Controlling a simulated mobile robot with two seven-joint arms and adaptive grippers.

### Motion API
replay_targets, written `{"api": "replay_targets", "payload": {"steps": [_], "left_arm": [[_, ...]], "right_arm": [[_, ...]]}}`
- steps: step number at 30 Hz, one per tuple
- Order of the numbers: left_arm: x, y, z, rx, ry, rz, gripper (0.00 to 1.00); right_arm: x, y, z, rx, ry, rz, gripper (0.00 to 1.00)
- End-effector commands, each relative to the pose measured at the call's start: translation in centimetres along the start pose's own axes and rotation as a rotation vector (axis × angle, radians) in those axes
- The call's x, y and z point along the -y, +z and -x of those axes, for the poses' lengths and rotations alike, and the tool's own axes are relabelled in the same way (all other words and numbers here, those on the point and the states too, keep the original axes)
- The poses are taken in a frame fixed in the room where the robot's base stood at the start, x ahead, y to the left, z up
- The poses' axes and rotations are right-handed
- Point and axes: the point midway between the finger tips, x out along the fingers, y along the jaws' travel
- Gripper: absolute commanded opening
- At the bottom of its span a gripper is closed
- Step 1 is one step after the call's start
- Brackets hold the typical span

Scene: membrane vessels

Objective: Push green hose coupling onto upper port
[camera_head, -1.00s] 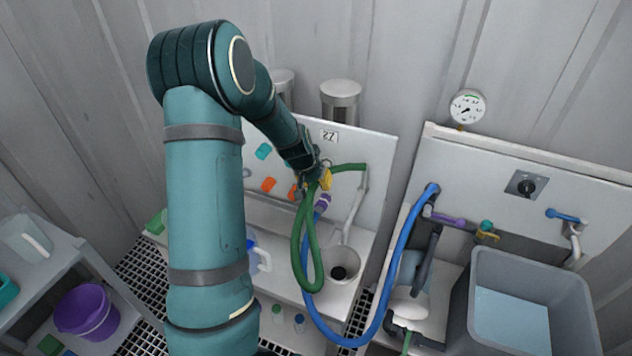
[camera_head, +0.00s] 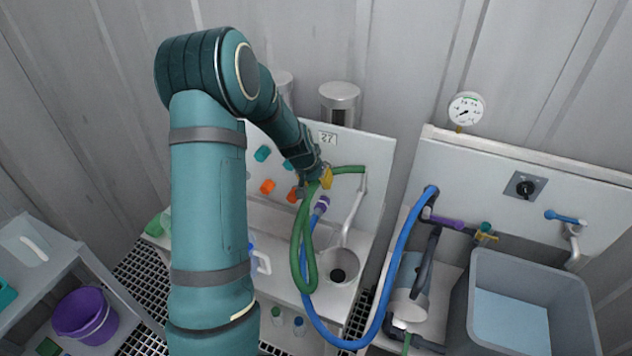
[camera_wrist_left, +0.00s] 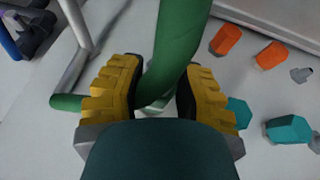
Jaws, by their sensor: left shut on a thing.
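My left gripper (camera_head: 326,177) has yellow fingers and is at the white panel of the sink unit. In the left wrist view its fingers (camera_wrist_left: 161,72) stand on both sides of the green hose (camera_wrist_left: 177,45), and it is shut on the green hose coupling. A pale green piece (camera_wrist_left: 155,106) shows between the fingers; the rest of the coupling is hidden. The green hose (camera_head: 298,250) hangs in a loop below the gripper. I cannot make out the upper port or whether the coupling touches it. My right gripper is not in view.
Orange (camera_head: 267,187) and teal (camera_head: 262,153) fittings sit on the panel left of the gripper. A blue hose (camera_head: 366,333) with a purple coupling (camera_head: 322,203) hangs close by. A grey pipe (camera_head: 353,215) runs down to the drain. A grey tub (camera_head: 482,300) stands at the right.

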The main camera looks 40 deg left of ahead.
Motion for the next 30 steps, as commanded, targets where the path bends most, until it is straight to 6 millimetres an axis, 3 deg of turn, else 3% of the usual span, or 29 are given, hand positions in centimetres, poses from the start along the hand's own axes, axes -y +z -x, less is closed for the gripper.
{"api": "replay_targets", "payload": {"steps": [15,16,18,30], "left_arm": [[-0.06,-1.08,-0.46,0.000,0.000,-0.001,0.00],[-0.05,-1.09,-0.45,0.000,0.000,0.000,0.45],[-0.06,-1.09,-0.45,0.000,0.000,0.000,0.66],[-0.05,-1.07,0.07,0.000,0.000,0.000,0.66]], "right_arm": [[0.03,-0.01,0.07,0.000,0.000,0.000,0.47],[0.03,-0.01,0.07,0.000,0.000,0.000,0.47],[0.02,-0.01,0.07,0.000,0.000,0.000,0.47],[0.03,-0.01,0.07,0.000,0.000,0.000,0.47]]}}
